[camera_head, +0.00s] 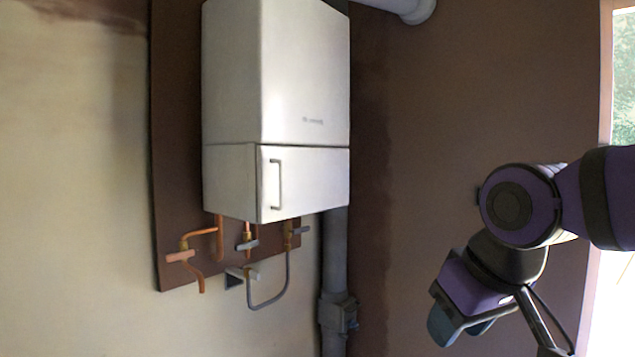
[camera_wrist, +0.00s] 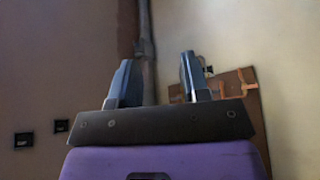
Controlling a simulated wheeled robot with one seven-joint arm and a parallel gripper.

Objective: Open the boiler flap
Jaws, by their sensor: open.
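The white boiler (camera_head: 277,75) hangs on a brown backboard in the head view. Its flap (camera_head: 315,183) is the lower front panel, with an upright grey bar handle (camera_head: 275,185) near its left edge. The flap looks shut, in line with the casing above. My gripper (camera_head: 458,325) is at the lower right of the head view, well to the right of the flap and lower than it. In the wrist view my gripper (camera_wrist: 158,82) shows two fingers apart with nothing between them. The boiler's flap does not show in the wrist view.
Copper pipes (camera_head: 203,240) and valves hang under the boiler. A grey vertical pipe (camera_head: 335,260) runs down beside them. The backboard (camera_wrist: 240,90) shows at right in the wrist view. A bright opening is at far right. The space between my arm and the boiler looks clear.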

